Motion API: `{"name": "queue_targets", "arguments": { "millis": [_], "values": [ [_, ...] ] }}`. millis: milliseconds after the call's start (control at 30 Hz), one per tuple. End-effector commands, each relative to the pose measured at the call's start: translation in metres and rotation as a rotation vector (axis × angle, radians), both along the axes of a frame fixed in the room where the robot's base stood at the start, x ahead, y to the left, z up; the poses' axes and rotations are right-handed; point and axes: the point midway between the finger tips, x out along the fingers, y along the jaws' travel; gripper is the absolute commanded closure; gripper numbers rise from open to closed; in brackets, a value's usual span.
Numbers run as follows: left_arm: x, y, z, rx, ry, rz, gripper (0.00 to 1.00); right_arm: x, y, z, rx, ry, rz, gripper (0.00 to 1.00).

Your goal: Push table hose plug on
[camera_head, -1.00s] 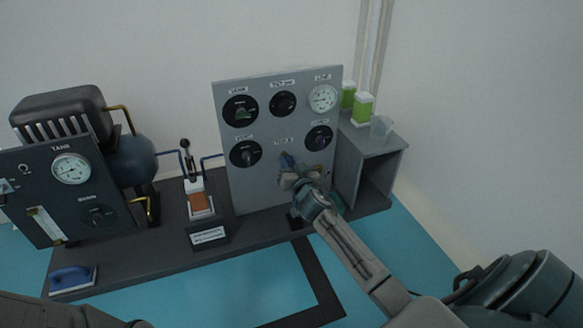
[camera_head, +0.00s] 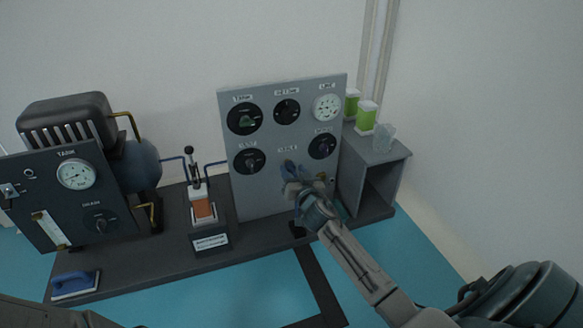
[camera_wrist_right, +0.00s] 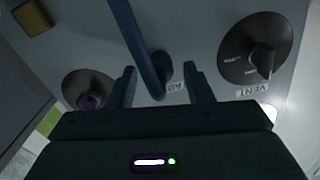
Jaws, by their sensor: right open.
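A blue hose (camera_wrist_right: 138,40) with a bent end reaches a dark round fitting (camera_wrist_right: 160,66) on the grey panel, beside a partly hidden label. My right gripper (camera_wrist_right: 161,88) is open, with one finger on each side of the hose end and gaps between. Whether the plug is fully seated cannot be told. In the head view my right gripper (camera_head: 291,180) is at the lower middle of the grey panel (camera_head: 262,190), below the label there, and hides most of the hose. My left gripper is out of view.
The panel carries several black knobs (camera_head: 250,161) and a white gauge (camera_head: 327,107). A grey open shelf (camera_head: 376,153) with green-labelled containers (camera_head: 366,115) stands close on the right. A device with a lever (camera_head: 202,205) stands to the left. A brass-coloured block (camera_wrist_right: 32,17) is near the hose.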

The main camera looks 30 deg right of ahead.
Motion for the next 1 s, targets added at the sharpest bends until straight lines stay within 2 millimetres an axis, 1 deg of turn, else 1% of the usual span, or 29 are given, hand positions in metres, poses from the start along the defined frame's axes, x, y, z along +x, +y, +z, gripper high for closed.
{"name": "queue_targets", "arguments": {
  "millis": [33, 200, 300, 400, 500, 600, 1000],
  "values": [
    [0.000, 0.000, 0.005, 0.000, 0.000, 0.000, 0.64, -0.011, 0.003, 0.001, -0.001, 0.003, 0.002, 0.53],
    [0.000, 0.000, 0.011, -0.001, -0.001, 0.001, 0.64, -0.044, 0.011, 0.001, -0.001, 0.002, 0.001, 0.53],
    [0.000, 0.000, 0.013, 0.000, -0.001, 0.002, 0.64, -0.060, 0.015, 0.001, -0.001, 0.002, 0.001, 0.53],
    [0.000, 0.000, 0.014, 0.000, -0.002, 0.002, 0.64, -0.072, 0.018, 0.000, 0.000, 0.002, 0.001, 0.53],
    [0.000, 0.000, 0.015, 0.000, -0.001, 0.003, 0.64, -0.079, 0.019, 0.001, -0.001, 0.000, 0.001, 0.53],
    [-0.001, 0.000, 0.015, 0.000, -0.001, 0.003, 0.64, -0.083, 0.020, 0.001, 0.001, 0.000, 0.001, 0.53],
    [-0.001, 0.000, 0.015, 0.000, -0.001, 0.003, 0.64, -0.083, 0.020, 0.001, 0.000, 0.000, 0.001, 0.53]
  ]
}}
